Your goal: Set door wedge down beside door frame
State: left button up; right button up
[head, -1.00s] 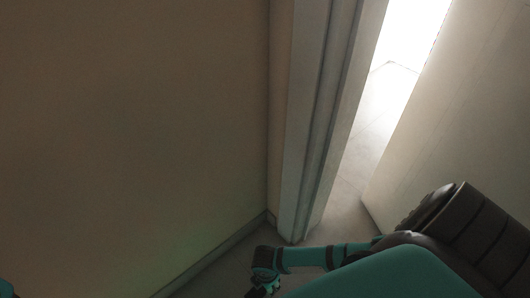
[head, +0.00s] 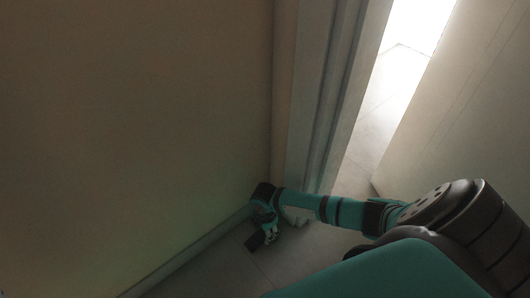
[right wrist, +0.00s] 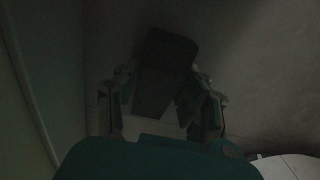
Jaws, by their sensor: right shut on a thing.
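My right gripper (head: 268,232) is low by the floor, close to the wall corner and the foot of the door frame (head: 320,110). It is shut on a dark door wedge (head: 255,241). In the right wrist view the dark wedge (right wrist: 166,75) sits between the two fingers of the gripper (right wrist: 160,100). The view is dim, and I cannot tell whether the wedge touches the floor. A small part of my left arm may show at the lower left edge of the head view; its gripper is not visible.
A plain wall (head: 130,120) with a baseboard (head: 185,256) fills the left. The door (head: 465,100) stands open at the right, with a bright gap beside the frame. Bare tiled floor (head: 300,255) lies in front of the frame.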

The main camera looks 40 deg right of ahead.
jog(key=shift+f, duration=0.1)
jog(key=shift+f, duration=0.15)
jog(key=o, duration=1.2)
